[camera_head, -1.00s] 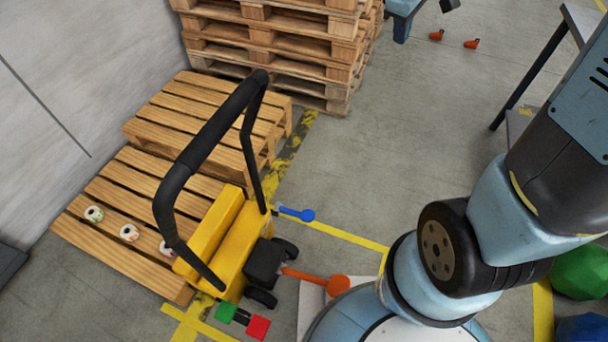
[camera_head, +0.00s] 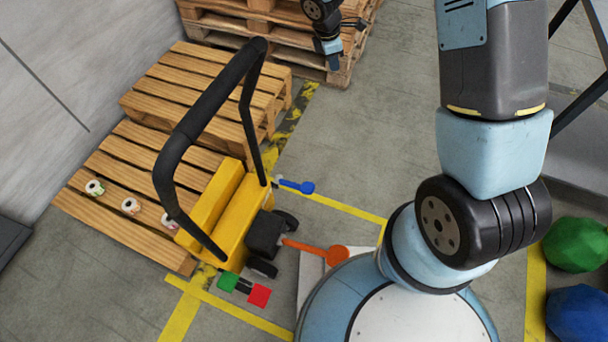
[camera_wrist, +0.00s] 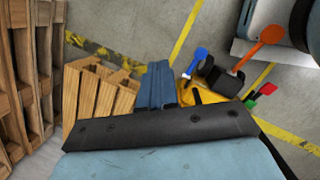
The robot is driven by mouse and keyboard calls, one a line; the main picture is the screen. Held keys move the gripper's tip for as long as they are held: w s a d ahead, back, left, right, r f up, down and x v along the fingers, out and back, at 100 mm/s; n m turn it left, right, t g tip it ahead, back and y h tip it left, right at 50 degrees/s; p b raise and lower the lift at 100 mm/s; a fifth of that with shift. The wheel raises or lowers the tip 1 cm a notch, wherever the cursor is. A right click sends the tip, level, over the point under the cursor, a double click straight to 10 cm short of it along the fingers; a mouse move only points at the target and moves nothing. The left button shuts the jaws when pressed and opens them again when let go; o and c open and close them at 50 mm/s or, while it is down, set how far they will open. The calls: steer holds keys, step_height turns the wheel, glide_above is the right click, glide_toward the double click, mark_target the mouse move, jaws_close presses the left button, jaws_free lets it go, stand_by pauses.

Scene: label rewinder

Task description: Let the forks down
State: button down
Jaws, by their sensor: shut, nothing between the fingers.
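A yellow pallet truck (camera_head: 224,220) with a black looped handle (camera_head: 199,128) stands at the left, its body against a low wooden pallet (camera_head: 112,218). An orange-red lever (camera_head: 325,253) and a blue lever (camera_head: 299,186) stick out from its right side. A green pedal (camera_head: 228,281) and a red pedal (camera_head: 259,295) sit low at its front. The blue lever (camera_wrist: 202,54), orange lever (camera_wrist: 268,37) and red pedal (camera_wrist: 267,89) also show in the wrist view. My gripper (camera_wrist: 157,72) is shut and empty; in the head view it hangs at the top centre (camera_head: 334,62), apart from the truck.
A tall pallet stack (camera_head: 225,23) stands behind my gripper, and a second slatted pallet (camera_head: 195,95) lies behind the truck. Small label rolls (camera_head: 130,205) lie on the near pallet. Green (camera_head: 576,245) and blue bags lie at right.

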steer(key=s+a+f+n+g, duration=0.1)
steer(key=a+f+n, duration=0.2)
steer(key=f, duration=0.6)
steer(key=s+a+f+n, duration=0.2)
steer(key=a+f, duration=0.1)
steer(key=f, duration=0.5)
steer(key=n+g, duration=0.1)
steer(key=n, duration=0.5)
glide_above(308, 186)
steer(key=w+a, duration=0.2)
steer(key=a, duration=0.2)
steer(key=a+x, duration=0.2)
steer(key=x, duration=0.8)
steer(key=w+a+f+x, duration=0.1)
steer(key=a+x, duration=0.1)
steer(key=x, duration=0.7)
steer(key=shift+s+d, duration=0.15)
steer(key=shift+s, duration=0.1)
steer(key=x, duration=1.3)
steer(key=shift+s+d+f, duration=0.15)
steer(key=shift+d+f, duration=0.05)
steer(key=shift+f, duration=0.25)
